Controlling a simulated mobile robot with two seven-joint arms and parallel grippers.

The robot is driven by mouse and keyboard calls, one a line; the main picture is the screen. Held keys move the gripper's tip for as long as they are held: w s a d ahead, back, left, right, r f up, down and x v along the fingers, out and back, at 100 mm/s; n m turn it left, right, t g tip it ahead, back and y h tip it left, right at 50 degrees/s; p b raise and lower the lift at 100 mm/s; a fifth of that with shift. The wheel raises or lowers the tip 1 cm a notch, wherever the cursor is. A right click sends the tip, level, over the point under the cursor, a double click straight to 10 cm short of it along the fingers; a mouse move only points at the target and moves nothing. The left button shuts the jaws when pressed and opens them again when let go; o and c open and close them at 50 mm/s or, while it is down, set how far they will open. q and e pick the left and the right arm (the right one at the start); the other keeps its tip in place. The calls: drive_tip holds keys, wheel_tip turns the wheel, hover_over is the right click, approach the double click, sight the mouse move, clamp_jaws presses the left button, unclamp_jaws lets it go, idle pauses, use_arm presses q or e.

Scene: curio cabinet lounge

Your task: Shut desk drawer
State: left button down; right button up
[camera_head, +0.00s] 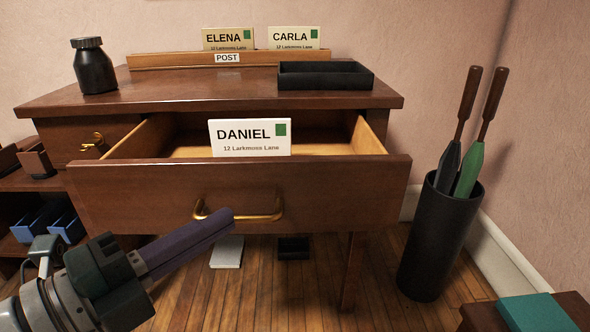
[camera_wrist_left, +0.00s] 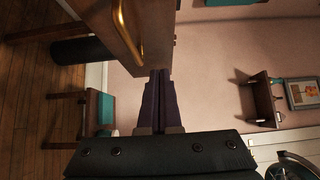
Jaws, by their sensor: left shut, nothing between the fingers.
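The desk drawer (camera_head: 150,195) stands pulled out from the wooden desk (camera_head: 190,95), with its interior showing. Its brass handle (camera_head: 240,213) is on the front panel. A white card reading DANIEL (camera_head: 250,138) stands upright inside the drawer. My left gripper (camera_head: 228,222) is shut and empty, its purple fingers in front of the drawer panel near the handle's left end. I cannot tell whether they touch it. The left wrist view shows the fingers (camera_wrist_left: 160,80) close to the drawer front (camera_wrist_left: 110,30) and handle (camera_wrist_left: 122,30). My right gripper is not in view.
On the desk top are a dark jar (camera_head: 93,68), a black tray (camera_head: 325,76) and a POST rack (camera_head: 160,61) with ELENA and CARLA cards. A black bin (camera_head: 435,240) with two long-handled tools stands to the right. Floor shows below the drawer.

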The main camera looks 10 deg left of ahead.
sight(264, 181)
use_arm(q)
drive_tip(key=w, duration=0.2)
drive_tip(key=w+b, duration=0.1)
drive_tip(key=w+d, duration=0.1)
drive_tip(key=w, duration=0.1)
drive_tip(key=shift+w+f, duration=0.1)
drive_tip(key=shift+w, duration=0.25)
drive_tip(key=shift+w+a+b, duration=0.2)
drive_tip(key=shift+w+b, duration=0.1)
drive_tip(key=shift+w, duration=0.3)
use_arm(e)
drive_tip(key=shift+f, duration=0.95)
